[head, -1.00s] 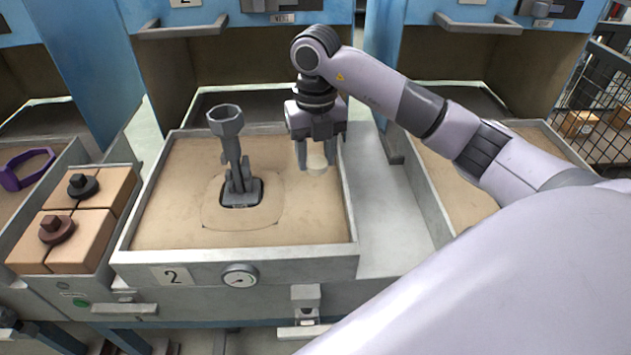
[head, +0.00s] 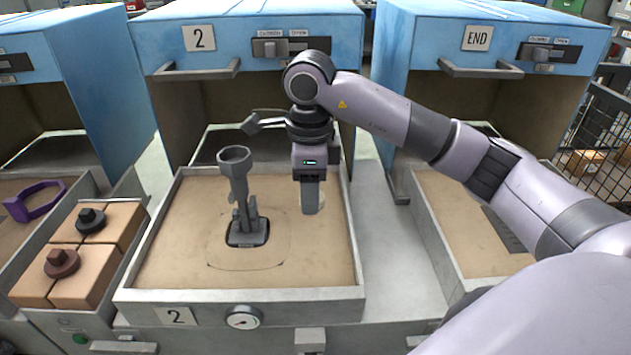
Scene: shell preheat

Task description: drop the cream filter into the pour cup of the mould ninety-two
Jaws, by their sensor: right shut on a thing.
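The grey mould (head: 244,208) stands upright on its dark base plate in the sand of tray 2; the plate's number is too small to read. Its pour cup (head: 235,155) is the round open top of the tall stem. My right gripper (head: 311,208) points down, to the right of the mould and apart from it. It is shut on the cream filter (head: 322,203), which is mostly hidden behind the near finger and shows as pale edges beside it. The filter is held above the sand, lower than the pour cup. My left gripper is not in view.
The blue oven housing (head: 250,45) stands behind. Bare sand surrounds the mould.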

